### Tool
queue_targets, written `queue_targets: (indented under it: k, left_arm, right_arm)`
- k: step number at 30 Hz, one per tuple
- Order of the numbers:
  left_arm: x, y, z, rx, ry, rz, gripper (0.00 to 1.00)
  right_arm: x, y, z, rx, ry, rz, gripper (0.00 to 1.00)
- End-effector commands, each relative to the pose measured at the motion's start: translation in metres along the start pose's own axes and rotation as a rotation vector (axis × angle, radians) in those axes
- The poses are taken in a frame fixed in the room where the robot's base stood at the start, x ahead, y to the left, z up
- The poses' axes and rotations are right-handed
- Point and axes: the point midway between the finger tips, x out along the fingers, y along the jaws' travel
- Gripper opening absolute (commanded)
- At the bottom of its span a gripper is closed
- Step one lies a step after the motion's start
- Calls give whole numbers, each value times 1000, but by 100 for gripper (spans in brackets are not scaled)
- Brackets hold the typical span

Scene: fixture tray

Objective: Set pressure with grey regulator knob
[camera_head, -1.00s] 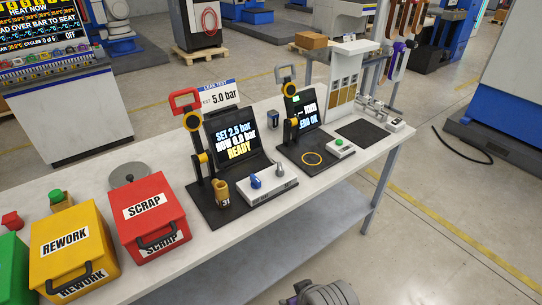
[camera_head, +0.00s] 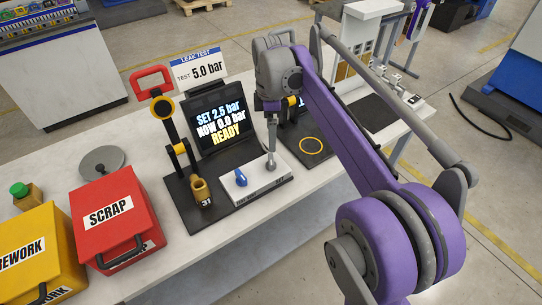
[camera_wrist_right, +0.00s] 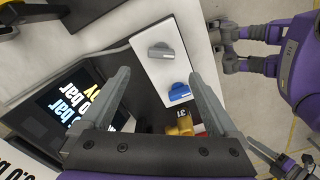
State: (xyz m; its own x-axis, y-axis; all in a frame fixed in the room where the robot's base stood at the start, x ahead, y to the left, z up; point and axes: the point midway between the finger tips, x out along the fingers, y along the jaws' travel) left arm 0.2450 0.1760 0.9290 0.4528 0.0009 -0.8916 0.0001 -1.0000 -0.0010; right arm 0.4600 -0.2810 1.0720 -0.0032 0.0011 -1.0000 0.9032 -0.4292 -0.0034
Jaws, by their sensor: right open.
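The grey regulator knob (camera_wrist_right: 160,52) is on a white box (camera_head: 226,187) in front of the leak test screen; in the head view my right gripper mostly hides it. A blue knob (camera_head: 241,178) sits beside it and also shows in the right wrist view (camera_wrist_right: 179,92). My right gripper (camera_head: 270,152) points down over the grey knob. In the right wrist view its fingers (camera_wrist_right: 160,78) are apart and empty, with the grey knob just beyond the tips. The screen (camera_head: 219,122) reads SET 2.5 bar, NOW 0.0 bar, READY.
A sign (camera_head: 199,66) reads TEST 5.0 bar. A brass part (camera_head: 200,190) marked 31 stands left of the box, below a black clamp with a red handle (camera_head: 153,77). A red SCRAP bin (camera_head: 108,212) is further left. A second station is behind my right arm.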

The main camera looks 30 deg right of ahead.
Motion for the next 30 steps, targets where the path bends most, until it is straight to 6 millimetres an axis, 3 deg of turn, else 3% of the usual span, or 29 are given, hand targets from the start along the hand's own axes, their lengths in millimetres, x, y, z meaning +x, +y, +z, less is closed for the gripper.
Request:
queue_targets:
  k: [15, 21, 29, 30]
  left_arm:
    - [6, 0, 6, 0, -5, 0, 50]
    - [7, 0, 7, 0, -5, 0, 50]
    - [7, 0, 7, 0, -5, 0, 50]
    - [7, 0, 7, 0, -5, 0, 50]
  right_arm:
    - [88, 0, 0, 1, 1, 2, 95]
    - [100, 0, 0, 1, 1, 2, 95]
    - [101, 0, 0, 1, 1, 2, 95]
    - [101, 0, 0, 1, 1, 2, 88]
